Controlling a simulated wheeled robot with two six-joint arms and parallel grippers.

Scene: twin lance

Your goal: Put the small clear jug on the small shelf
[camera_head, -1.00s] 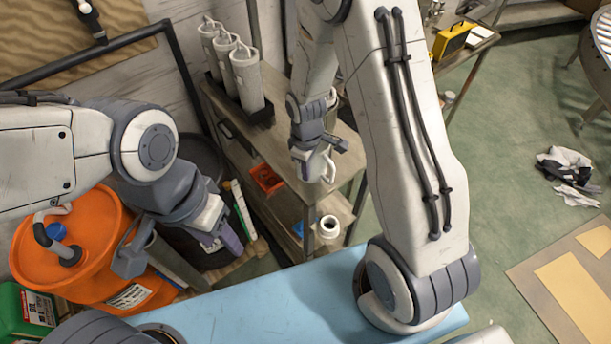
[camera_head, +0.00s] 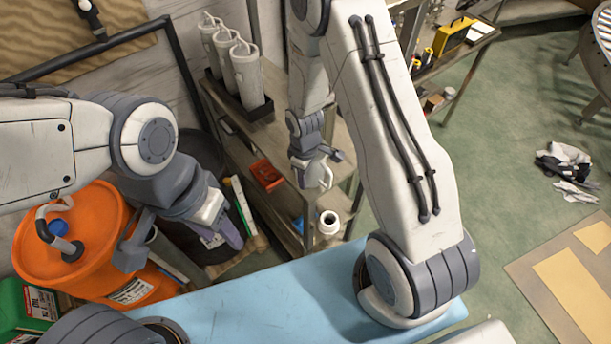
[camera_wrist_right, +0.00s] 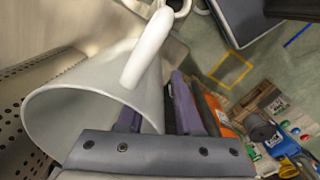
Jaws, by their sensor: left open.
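My right gripper (camera_head: 318,158) hangs over the front of the wooden shelf unit (camera_head: 345,128). It is shut on the wall of a small pale jug (camera_head: 320,176), which is partly hidden by the fingers. In the right wrist view the jug (camera_wrist_right: 85,110) is tilted, its wide mouth and curved handle facing the camera. One purple finger is inside the rim and the other outside (camera_wrist_right: 165,112). My left gripper (camera_head: 180,240) is open and empty beside the orange drum. I cannot tell whether the jug touches the shelf unit.
Several tall white canisters (camera_head: 243,75) stand in a dark tray on the shelf unit's top. A red bin (camera_head: 266,175) and a white roll (camera_head: 328,222) are on its lower boards. An orange drum (camera_head: 85,235) stands left. A light-blue surface (camera_head: 260,300) lies in front.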

